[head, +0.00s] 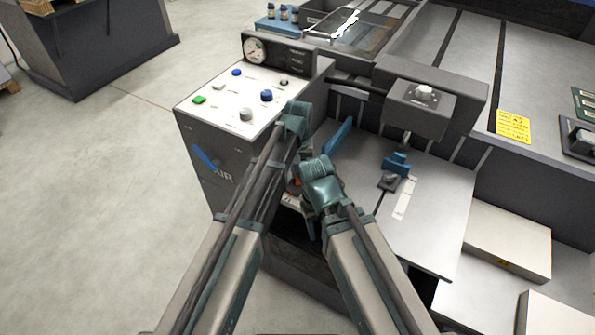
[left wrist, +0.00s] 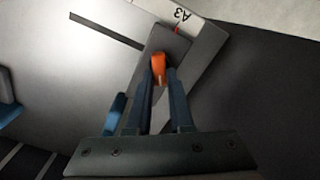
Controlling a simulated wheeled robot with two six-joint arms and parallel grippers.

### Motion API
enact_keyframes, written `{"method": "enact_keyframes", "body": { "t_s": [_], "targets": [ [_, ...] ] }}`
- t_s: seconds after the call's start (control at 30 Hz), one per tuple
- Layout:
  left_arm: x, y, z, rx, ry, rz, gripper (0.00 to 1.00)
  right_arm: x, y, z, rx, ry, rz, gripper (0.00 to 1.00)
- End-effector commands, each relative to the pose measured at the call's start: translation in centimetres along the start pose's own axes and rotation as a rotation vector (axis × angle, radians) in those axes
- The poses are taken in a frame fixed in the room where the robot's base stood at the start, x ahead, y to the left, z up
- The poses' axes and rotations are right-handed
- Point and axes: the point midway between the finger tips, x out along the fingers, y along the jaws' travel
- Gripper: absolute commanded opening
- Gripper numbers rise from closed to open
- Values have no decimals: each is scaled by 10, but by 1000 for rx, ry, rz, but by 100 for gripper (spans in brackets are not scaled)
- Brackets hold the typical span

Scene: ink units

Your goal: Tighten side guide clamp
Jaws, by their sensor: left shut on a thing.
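The side guide clamp has an orange lever (left wrist: 158,66) on a dark grey block (left wrist: 172,42) in the left wrist view. The block lies over a pale scale strip (left wrist: 207,40) marked A3, with a red mark beside it. My left gripper (left wrist: 158,78) is shut on the orange lever, one dark finger on each side. In the head view a little of the orange lever (head: 297,181) shows between my arms. My left gripper (head: 299,188) is there too, mostly hidden by my arm links.
A control panel (head: 222,100) with coloured buttons and a gauge stands to the left. A second guide with a blue knob (head: 397,163) sits on the grey table plate (head: 440,190) to the right. A grey overhanging housing (head: 428,105) is behind it. Pale boxes (head: 508,240) lie at right.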

Motion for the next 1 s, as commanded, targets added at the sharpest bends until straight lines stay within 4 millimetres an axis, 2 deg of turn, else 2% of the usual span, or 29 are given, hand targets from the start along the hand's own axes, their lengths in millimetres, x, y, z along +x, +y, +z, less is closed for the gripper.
{"method": "enact_keyframes", "body": {
  "t_s": [1.0],
  "targets": [
    [0, 7, 4, 941, 0, 0, 0, 0, 0, 0, 0, 0, 0, 50]
  ]
}}
